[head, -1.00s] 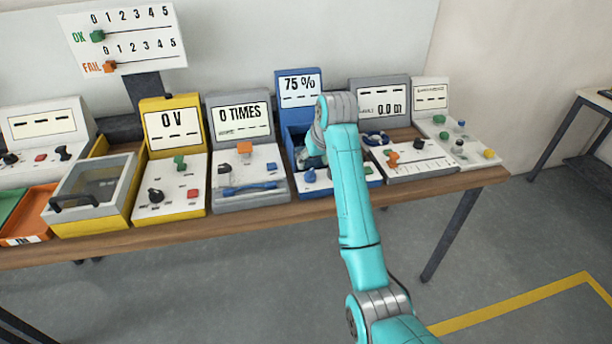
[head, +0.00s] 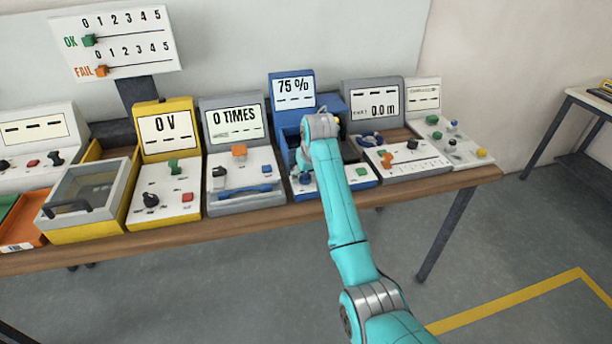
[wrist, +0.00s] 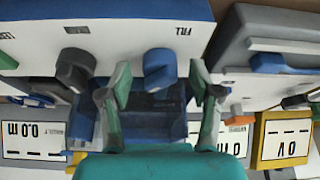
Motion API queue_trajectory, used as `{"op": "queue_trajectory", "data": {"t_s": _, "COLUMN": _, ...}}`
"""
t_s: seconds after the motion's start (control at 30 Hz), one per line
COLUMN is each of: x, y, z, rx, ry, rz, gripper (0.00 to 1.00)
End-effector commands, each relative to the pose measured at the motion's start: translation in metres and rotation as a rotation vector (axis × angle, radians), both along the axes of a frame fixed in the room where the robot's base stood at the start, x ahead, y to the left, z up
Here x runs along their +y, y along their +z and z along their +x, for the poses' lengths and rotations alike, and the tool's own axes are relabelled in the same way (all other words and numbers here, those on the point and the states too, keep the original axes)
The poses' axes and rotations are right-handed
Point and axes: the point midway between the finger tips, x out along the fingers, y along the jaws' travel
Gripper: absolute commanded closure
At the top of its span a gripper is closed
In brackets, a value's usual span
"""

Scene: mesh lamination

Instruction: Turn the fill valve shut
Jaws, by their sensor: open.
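The fill valve is a blue knob (wrist: 160,68) beside the upside-down FILL label in the wrist view. In the head view the knob (head: 305,179) is at the left of the blue station's white front panel. My gripper (wrist: 158,84) is open, with one fingertip on each side of the knob and gaps between. Whether either finger touches it I cannot tell. In the head view my gripper (head: 303,160) is just above the knob, partly hidden by my arm. The blue station's display (head: 294,90) reads 75 %.
A second, darker knob (wrist: 75,68) sits close beside my gripper in the wrist view. A green button (head: 362,172) is to the right on the same panel. Grey stations (head: 240,178) and (head: 405,160) stand close on both sides. The floor in front is clear.

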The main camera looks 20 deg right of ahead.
Motion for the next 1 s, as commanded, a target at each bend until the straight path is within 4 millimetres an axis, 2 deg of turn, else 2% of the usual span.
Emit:
{"op": "queue_trajectory", "data": {"t_s": 0.33, "x": 0.0003, "y": -0.0046, "z": 0.0016, "rx": 0.001, "ry": 0.000, "rz": 0.000, "gripper": 0.37}}
{"op": "queue_trajectory", "data": {"t_s": 0.37, "x": 0.0003, "y": -0.0045, "z": 0.0015, "rx": 0.001, "ry": 0.000, "rz": 0.000, "gripper": 0.39}}
{"op": "queue_trajectory", "data": {"t_s": 0.5, "x": 0.0003, "y": -0.0044, "z": 0.0016, "rx": 0.000, "ry": 0.000, "rz": 0.000, "gripper": 0.74}}
{"op": "queue_trajectory", "data": {"t_s": 0.6, "x": 0.0003, "y": -0.0044, "z": 0.0016, "rx": 0.000, "ry": 0.000, "rz": 0.000, "gripper": 0.96}}
{"op": "queue_trajectory", "data": {"t_s": 1.0, "x": -0.0005, "y": -0.0042, "z": 0.0018, "rx": 0.000, "ry": 0.069, "rz": 0.000, "gripper": 0.96}}
